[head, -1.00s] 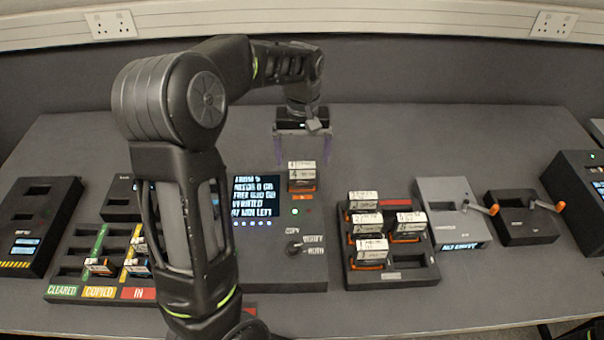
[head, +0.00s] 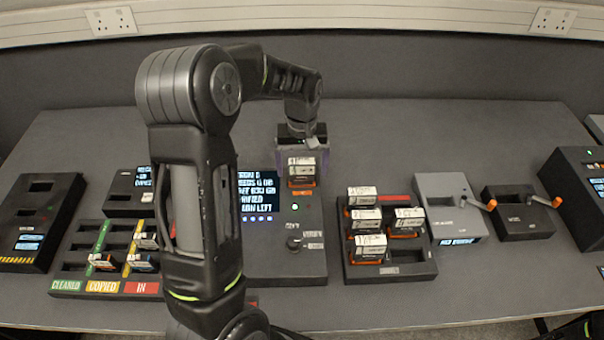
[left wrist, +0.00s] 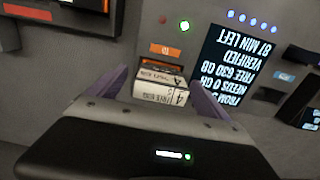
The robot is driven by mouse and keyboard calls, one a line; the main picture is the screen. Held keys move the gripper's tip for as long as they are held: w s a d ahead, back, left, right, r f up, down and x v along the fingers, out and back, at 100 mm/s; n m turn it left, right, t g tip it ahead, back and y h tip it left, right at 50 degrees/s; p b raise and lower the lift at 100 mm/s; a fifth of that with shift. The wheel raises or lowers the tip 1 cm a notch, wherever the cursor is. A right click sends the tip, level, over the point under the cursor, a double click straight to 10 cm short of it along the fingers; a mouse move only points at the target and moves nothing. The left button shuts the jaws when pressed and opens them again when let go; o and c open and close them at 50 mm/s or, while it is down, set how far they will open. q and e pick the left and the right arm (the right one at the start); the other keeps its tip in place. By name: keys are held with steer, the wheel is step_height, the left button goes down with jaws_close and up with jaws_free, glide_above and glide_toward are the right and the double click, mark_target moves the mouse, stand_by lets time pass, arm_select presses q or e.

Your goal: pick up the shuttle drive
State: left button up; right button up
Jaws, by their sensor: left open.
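The likely shuttle drive is a black drive with a white label and orange front edge (head: 301,174). It stands in the slot at the upper right of the copy station (head: 285,262), which has a lit screen. In the left wrist view the labelled drive (left wrist: 161,84) sits between the purple fingers. My left gripper (head: 300,160) is open and around or just behind the drive; I cannot tell whether the fingers touch it. My right gripper is not in view.
A rack (head: 392,273) with several labelled drives stands to the right. A sorting tray (head: 72,286) marked cleared, copied and in stands at left. Grey (head: 447,190) and black (head: 518,226) crank boxes stand further right. The back of the table is clear.

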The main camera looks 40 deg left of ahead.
arm_select(q)
steer(key=shift+f, duration=1.25)
steer(key=shift+c, duration=0.2)
steer(key=c, duration=1.8)
steer(key=shift+r, duration=0.15)
step_height(320, 180, up, 10)
steer(key=shift+f+b, duration=0.25)
steer(key=shift+b, duration=0.55)
steer(key=shift+r, duration=0.2)
